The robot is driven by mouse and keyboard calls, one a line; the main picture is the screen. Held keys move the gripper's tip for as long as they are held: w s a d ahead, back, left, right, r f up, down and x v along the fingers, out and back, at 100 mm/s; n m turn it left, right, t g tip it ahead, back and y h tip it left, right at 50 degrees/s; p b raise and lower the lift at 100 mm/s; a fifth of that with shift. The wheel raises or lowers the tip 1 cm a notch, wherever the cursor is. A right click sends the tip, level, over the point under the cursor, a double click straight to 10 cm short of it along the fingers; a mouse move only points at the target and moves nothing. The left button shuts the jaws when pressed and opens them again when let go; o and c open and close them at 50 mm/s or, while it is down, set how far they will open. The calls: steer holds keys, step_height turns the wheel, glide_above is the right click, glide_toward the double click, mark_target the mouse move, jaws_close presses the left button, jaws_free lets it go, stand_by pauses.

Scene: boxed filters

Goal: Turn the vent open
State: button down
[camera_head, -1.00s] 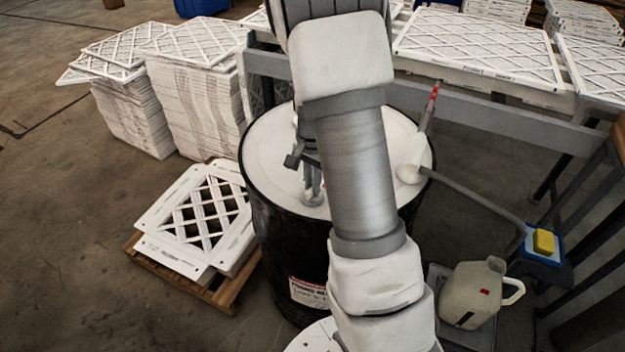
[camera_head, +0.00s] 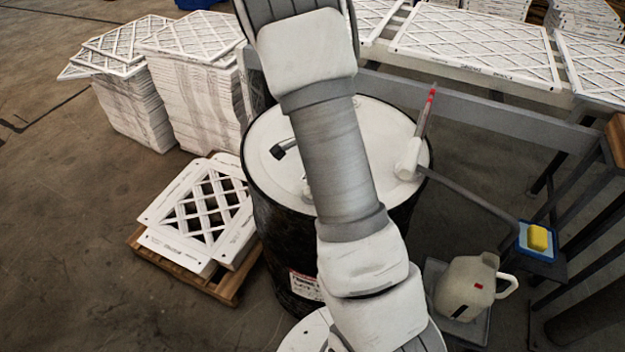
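A black drum (camera_head: 290,225) with a pale lid (camera_head: 265,140) stands in the middle of the view. A white fitting (camera_head: 408,160) sits on the lid's right edge, with a grey, red-banded upright part above it and a grey pipe running right. I cannot tell which part is the vent; it may be hidden behind my arm. My arm crosses over the lid and covers much of it. A small dark piece shows left of the arm above the lid; I cannot tell whether it is part of my gripper. My fingertips are not clearly visible.
Stacks of white filters (camera_head: 195,100) stand at the back left. A pallet (camera_head: 225,285) with filter frames is left of the drum. A beige jug (camera_head: 470,288) and a yellow sponge in a blue tray (camera_head: 522,250) are at the right. A grey-framed table (camera_head: 480,115) lies behind.

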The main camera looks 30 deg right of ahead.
stand_by(0.4)
steer(key=c, duration=0.9)
jaws_free()
step_height(320, 180, up, 18)
steer(key=shift+f+p, duration=0.25)
steer(key=shift+p, duration=0.7)
